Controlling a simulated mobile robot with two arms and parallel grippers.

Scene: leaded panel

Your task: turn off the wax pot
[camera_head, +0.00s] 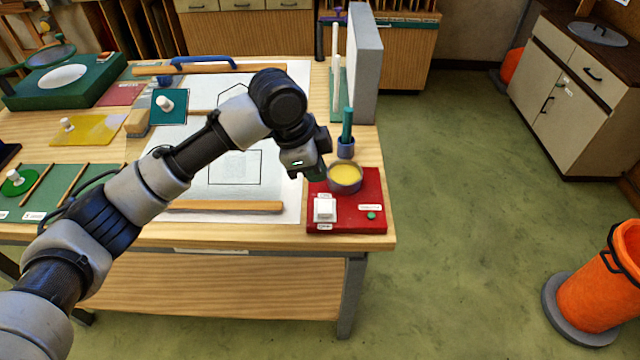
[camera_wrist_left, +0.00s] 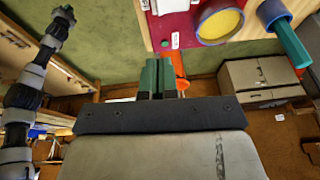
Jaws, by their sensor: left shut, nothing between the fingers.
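The wax pot's red base (camera_head: 347,222) sits at the table's front right corner. The round pot (camera_head: 345,178) on it holds yellow wax. A white switch block (camera_head: 324,209) is at the base's front left and a small green light (camera_head: 371,215) at its front right. The wax also shows at the top of the left wrist view (camera_wrist_left: 219,24). My left gripper (camera_head: 314,173) is just left of the pot, above the base's back left corner. Its green fingers (camera_wrist_left: 157,77) are shut and empty. An arm, probably my right, shows in the wrist view; its gripper (camera_wrist_left: 64,14) is unclear.
A blue cup (camera_head: 346,149) with a teal-handled tool stands just behind the pot. A grey upright slab (camera_head: 366,65) is farther back. A drawing sheet (camera_head: 290,205) and wooden strips lie left. An orange bin (camera_head: 598,275) stands on the floor right; floor between is clear.

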